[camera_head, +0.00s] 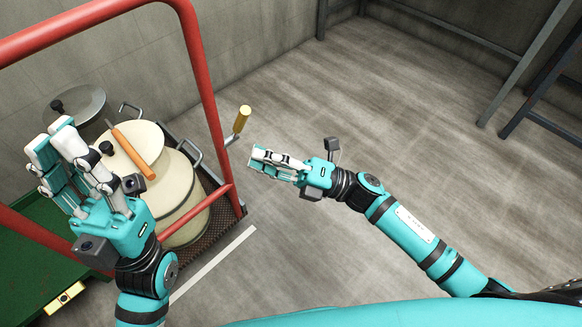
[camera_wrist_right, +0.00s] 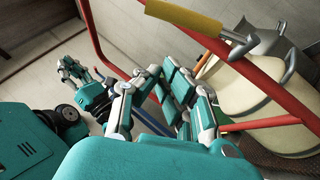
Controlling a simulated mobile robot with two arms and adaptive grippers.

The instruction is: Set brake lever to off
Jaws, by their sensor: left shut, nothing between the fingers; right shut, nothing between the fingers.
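The brake lever (camera_head: 241,121) has a yellow handle on a grey metal arm, beside the red frame's right post, and it points up and tilts right. In the right wrist view its yellow grip (camera_wrist_right: 184,16) is large at the top. My right gripper (camera_head: 256,160) is shut and empty, just below and right of the lever, apart from it. Its fingers also show in the right wrist view (camera_wrist_right: 163,80), below the grip. My left gripper (camera_head: 52,142) is shut and empty, in front of the cream container at the left. The lever's base is partly hidden by the post.
A red tubular frame (camera_head: 204,80) stands between the lever and a cream container (camera_head: 188,205) with an orange bar (camera_head: 133,150) across its top. A green platform (camera_head: 40,235) is at the lower left.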

